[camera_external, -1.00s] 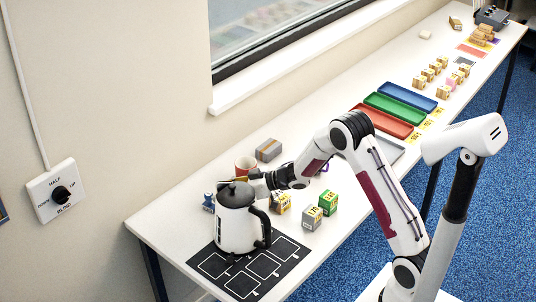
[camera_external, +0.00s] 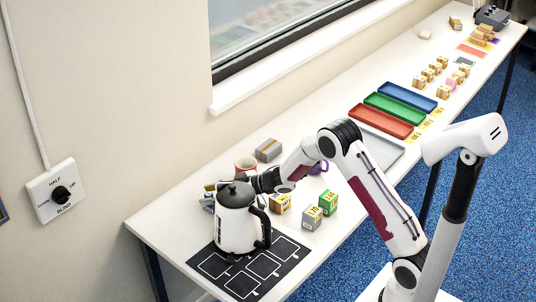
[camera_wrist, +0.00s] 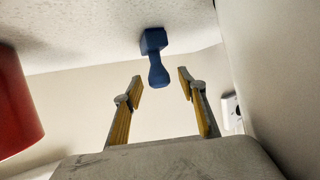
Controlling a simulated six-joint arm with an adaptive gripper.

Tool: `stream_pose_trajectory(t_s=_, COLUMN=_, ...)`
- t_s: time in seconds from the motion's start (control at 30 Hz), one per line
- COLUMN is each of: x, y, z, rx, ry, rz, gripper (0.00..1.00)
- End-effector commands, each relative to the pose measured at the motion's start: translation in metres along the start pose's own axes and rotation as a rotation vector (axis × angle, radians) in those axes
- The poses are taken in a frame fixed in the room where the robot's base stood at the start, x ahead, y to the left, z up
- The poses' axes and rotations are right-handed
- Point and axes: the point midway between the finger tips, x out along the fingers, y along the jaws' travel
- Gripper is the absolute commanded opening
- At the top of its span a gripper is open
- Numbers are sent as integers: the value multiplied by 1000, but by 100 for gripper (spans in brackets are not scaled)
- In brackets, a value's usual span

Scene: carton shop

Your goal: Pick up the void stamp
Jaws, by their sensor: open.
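The void stamp, a small blue stamp with a rounded handle and square base, shows in the wrist view (camera_wrist: 156,58), ahead of and roughly centred between the fingers. In the external view only a little blue shows by the gripper tip behind the kettle. My gripper (camera_wrist: 158,82) is open, its two yellow-padded fingers apart with nothing between them. In the external view my gripper (camera_external: 215,188) is low over the table at the left end, partly hidden by the kettle. I cannot tell the exact gap from fingertips to stamp.
A white kettle with black lid (camera_external: 236,222) stands on a black mat (camera_external: 243,285), very close in front of my gripper. A red mug (camera_external: 246,164) is just behind; it also looms left in the wrist view (camera_wrist: 15,105). A grey box (camera_external: 268,150) and several small cartons (camera_external: 312,218) stand nearby.

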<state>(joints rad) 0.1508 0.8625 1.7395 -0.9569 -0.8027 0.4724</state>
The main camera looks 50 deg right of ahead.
Motion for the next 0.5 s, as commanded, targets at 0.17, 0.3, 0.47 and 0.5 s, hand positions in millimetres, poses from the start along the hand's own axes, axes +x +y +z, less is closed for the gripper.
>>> stream_pose_trajectory(t_s=0.17, x=7, y=0, z=0, rx=0, ry=0, rz=-1, gripper=41)
stream_pose_trajectory(t_s=0.3, x=8, y=0, z=0, rx=0, ry=0, rz=-1, gripper=41)
stream_pose_trajectory(t_s=0.47, x=7, y=0, z=0, rx=0, ry=0, rz=0, gripper=41)
stream_pose_trajectory(t_s=0.5, x=7, y=0, z=0, rx=0, ry=0, rz=0, gripper=41)
